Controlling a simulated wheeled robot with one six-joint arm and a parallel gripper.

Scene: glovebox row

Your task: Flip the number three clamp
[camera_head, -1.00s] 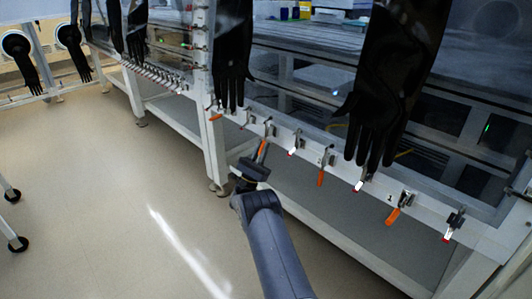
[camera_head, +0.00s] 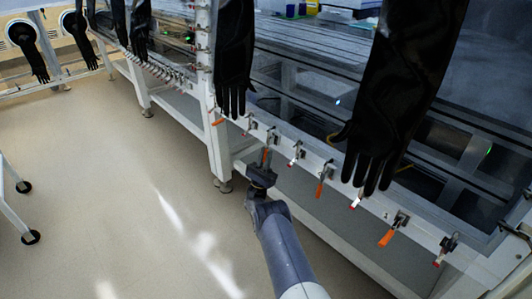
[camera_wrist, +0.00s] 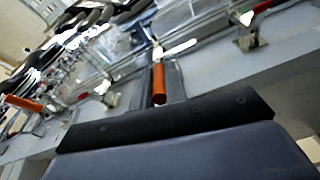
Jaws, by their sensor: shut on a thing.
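My gripper (camera_head: 264,167) is at the third orange-handled clamp (camera_head: 270,139) from the right on the white rail. It is shut on that clamp's orange handle (camera_head: 265,156). The handle hangs down from the rail, its lower part hidden by the gripper. In the wrist view the orange handle (camera_wrist: 159,84) stands between the finger pads. The rightmost orange clamp (camera_head: 395,230) has a "1" beside it. Another orange clamp (camera_head: 322,180) lies between that one and my gripper. The number at the held clamp is not legible.
Red-tipped clamps (camera_head: 297,153) alternate with the orange ones along the rail. Open floor (camera_head: 130,190) lies to the left. A wheeled stand (camera_head: 22,210) is at far left.

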